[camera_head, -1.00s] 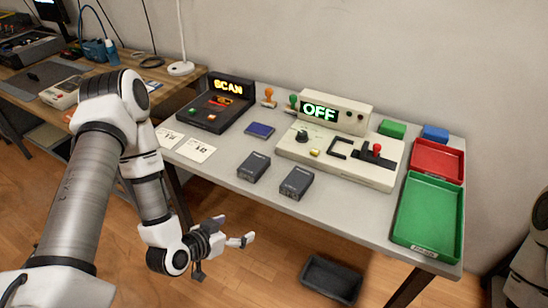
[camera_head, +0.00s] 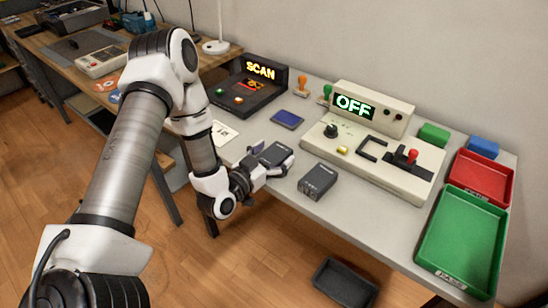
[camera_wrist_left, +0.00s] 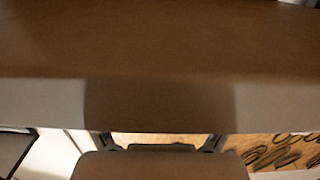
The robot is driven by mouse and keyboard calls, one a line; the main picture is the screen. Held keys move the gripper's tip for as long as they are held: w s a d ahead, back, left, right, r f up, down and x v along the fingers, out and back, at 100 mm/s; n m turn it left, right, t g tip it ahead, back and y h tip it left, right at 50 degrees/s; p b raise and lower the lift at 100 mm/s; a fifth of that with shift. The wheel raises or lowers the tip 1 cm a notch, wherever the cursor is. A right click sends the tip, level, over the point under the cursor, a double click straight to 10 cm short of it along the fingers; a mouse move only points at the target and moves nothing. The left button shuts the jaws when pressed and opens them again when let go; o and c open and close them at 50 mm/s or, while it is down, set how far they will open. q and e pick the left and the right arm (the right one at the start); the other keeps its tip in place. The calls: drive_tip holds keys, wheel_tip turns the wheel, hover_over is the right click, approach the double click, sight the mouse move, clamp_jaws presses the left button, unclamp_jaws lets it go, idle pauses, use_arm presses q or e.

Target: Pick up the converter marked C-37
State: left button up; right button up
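Two dark grey box-shaped converters are on the grey table in the head view. The left converter (camera_head: 277,152) is partly hidden by my left gripper (camera_head: 275,162). The right converter (camera_head: 318,180) stands clear of it. The lettering on both is too small to read, so I cannot tell which is C-37. My left gripper is at the front of the left converter, with its fingers spread to either side of it. I cannot tell whether they touch it. In the left wrist view the fingertips (camera_wrist_left: 160,142) are wide apart. My right gripper is out of view.
Behind the converters are the OFF device (camera_head: 385,150) with levers, the SCAN device (camera_head: 250,88) and a blue pad (camera_head: 287,119). A red tray (camera_head: 482,181) and a green tray (camera_head: 460,240) are at the right. A black bin (camera_head: 345,284) is on the floor.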

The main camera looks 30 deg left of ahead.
use_arm(q)
drive_tip(key=shift+d, duration=0.15)
drive_tip(key=c, duration=1.2)
